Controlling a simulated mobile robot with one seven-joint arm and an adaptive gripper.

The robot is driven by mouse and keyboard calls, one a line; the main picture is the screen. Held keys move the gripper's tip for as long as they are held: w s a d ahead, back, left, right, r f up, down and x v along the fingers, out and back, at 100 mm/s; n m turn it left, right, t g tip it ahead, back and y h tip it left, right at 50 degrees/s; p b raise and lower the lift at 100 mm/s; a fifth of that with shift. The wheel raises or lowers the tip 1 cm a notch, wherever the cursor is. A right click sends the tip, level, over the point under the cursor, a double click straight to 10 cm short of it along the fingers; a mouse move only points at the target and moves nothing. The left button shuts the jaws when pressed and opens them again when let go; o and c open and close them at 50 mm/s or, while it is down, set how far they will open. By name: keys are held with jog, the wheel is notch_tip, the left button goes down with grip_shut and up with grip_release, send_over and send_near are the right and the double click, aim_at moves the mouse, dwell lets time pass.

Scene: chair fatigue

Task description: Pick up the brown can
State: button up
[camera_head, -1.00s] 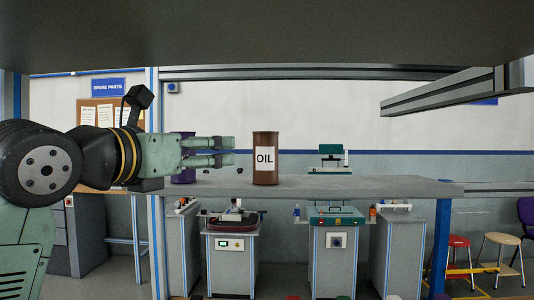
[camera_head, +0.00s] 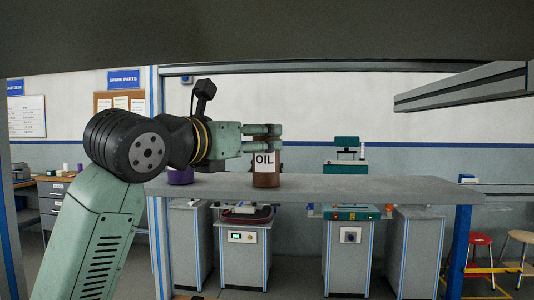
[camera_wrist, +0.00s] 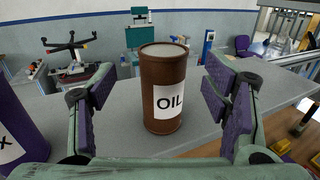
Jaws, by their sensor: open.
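The brown can (camera_head: 266,181) with a white OIL label stands upright on the grey table (camera_head: 400,187). In the wrist view the can (camera_wrist: 163,75) stands between the two open fingers of my gripper (camera_wrist: 165,115), with a gap on each side. In the head view my gripper (camera_head: 264,138) overlaps the upper part of the can and hides some of it. The gripper is open and holds nothing.
A purple can (camera_head: 181,176) stands on the table left of the brown can; its label edge shows at the left in the wrist view (camera_wrist: 12,125). The table right of the brown can is clear. A green-topped machine (camera_head: 346,158) stands behind.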

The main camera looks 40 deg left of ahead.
aim_at(266, 137)
jog(key=w+p, duration=0.1)
jog(key=w, duration=0.1)
jog(key=w+p, duration=0.1)
jog(key=w, duration=0.1)
jog(key=shift+w+a+r+p, duration=0.1)
jog(key=shift+w+a+p, duration=0.15)
jog(key=shift+p, duration=0.15)
jog(key=shift+w, duration=0.35)
jog(key=c, duration=1.5)
jog(key=shift+c, duration=0.2)
